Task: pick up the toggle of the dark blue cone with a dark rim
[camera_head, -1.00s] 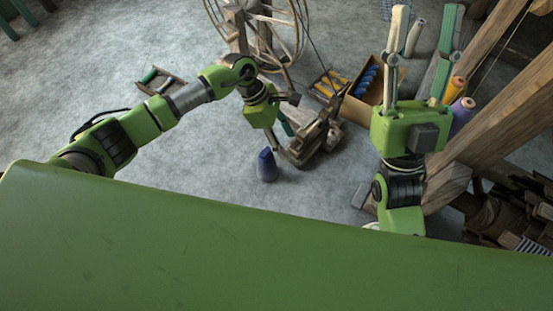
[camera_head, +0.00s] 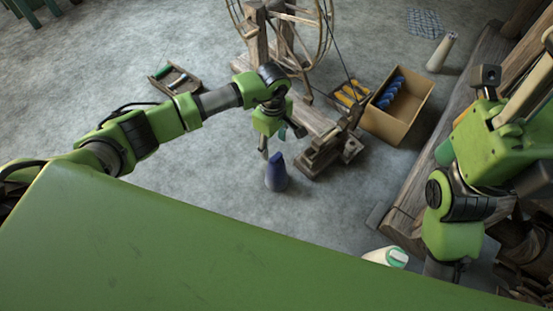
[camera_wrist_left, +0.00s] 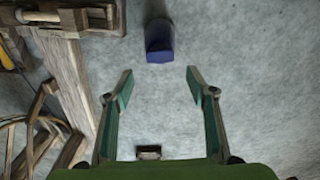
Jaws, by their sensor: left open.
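A dark blue cone (camera_head: 276,174) stands upright on the grey floor, just below my left gripper (camera_head: 281,143) in the head view. A blue body that looks like the same cone (camera_wrist_left: 159,43) shows at the top middle of the left wrist view, with a darker part above it. My left gripper (camera_wrist_left: 159,83) is open and empty there, its fingertips apart and short of the cone. I cannot make out a separate toggle or the rim clearly. My right gripper (camera_head: 515,95) is at the right edge of the head view, partly cut off, and its opening is unclear.
A wooden stand (camera_head: 330,150) is close to the cone's right. A cardboard box (camera_head: 398,110) with blue items and a tray with yellow items (camera_head: 350,93) lie behind. A spinning wheel (camera_head: 285,30) stands at the back. A pale cone (camera_head: 440,52) and open floor are around.

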